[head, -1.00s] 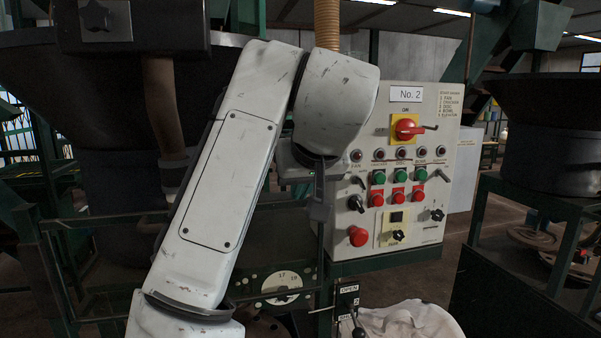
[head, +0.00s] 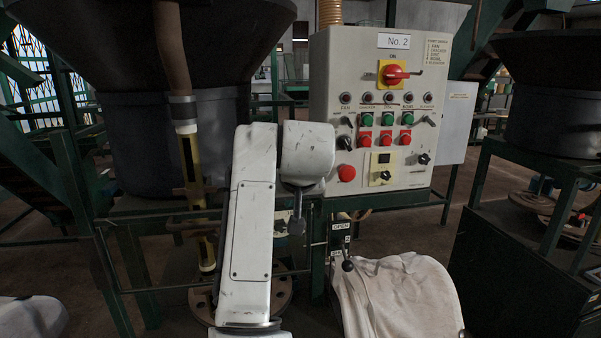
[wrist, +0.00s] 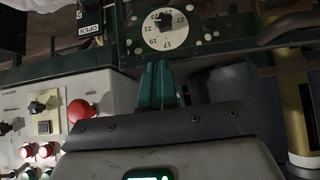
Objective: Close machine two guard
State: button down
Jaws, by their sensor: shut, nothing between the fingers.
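The No. 2 machine's control panel (head: 365,65) stands at the centre in the head view. I cannot make out for certain which part is the guard. Below the panel is a lever with a black knob (head: 347,265), beside a label reading OPEN (head: 341,226). My gripper (wrist: 160,82) shows in the wrist view with its greenish fingers shut and empty. They point toward a numbered white dial (wrist: 171,40) on a dark plate and appear apart from it. In the head view my arm covers the dial, and my fingers cannot be made out.
A dark rail (head: 148,289) and a yellow vertical tube (head: 191,165) stand left of my arm. The tube also shows in the wrist view (wrist: 297,110). A white bag (head: 400,300) hangs right of the lever. A dark machine cabinet (head: 515,285) stands at right.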

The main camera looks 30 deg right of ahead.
notch_tip(320, 180, down, 24)
jog(key=b, duration=0.7)
jog(key=shift+f, duration=0.25)
